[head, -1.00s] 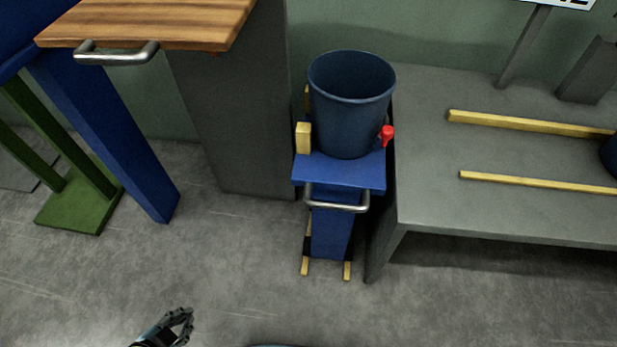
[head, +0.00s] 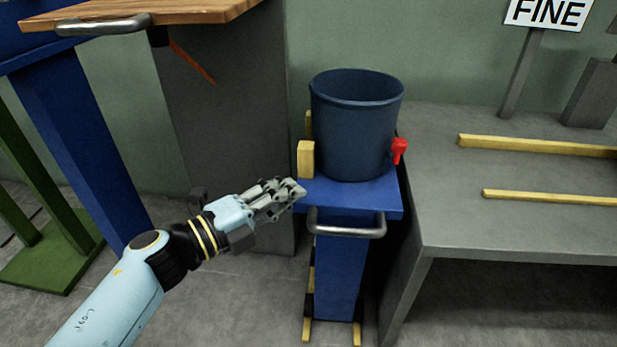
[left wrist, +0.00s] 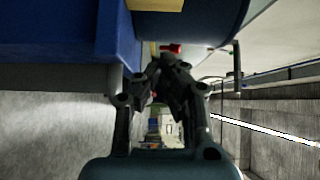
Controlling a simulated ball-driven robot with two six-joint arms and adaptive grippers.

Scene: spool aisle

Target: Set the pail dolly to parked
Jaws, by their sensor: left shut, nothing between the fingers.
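The pail dolly is a narrow blue stand with a flat blue top (head: 388,200), a silver handle bar (head: 347,229) across its front and yellow feet. A dark blue pail (head: 355,130) stands upright on the top, between a yellow block (head: 306,159) and a red piece (head: 399,150). My left gripper (head: 298,190) is shut and empty, with its tips at the top's left front corner in the head view; I cannot tell if they touch. In the left wrist view its fingers (left wrist: 166,64) meet near the blue structure and the pail (left wrist: 195,22). My right gripper is not in view.
A grey bench (head: 450,215) with yellow rails (head: 535,147) stands close on the dolly's right. A wooden-topped table (head: 150,12) with a silver handle is at upper left. Grey floor lies in front of the dolly.

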